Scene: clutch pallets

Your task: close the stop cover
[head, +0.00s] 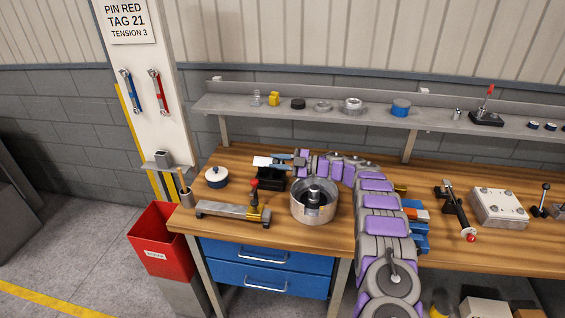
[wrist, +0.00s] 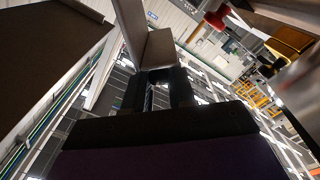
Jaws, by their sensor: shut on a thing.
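My gripper (wrist: 160,88) is shut on a pale grey angled plate (wrist: 155,50), seen between its dark fingers in the wrist view. In the head view my arm bends left over the bench, and my gripper (head: 283,161) is at its left end beside a whitish piece (head: 262,162). This may be the same plate, and I cannot tell if it is the stop cover. A black block (head: 271,179) is just below it. A red-knobbed lever (head: 254,186) stands to the left of the block. How the plate is joined to anything is hidden.
A round metal housing (head: 314,203) stands just right of the block. A metal bar fixture (head: 233,211) lies at the front left, with a white lidded pot (head: 216,177) behind it. A wall shelf (head: 330,114) with small parts runs behind. A red bin (head: 163,240) stands left.

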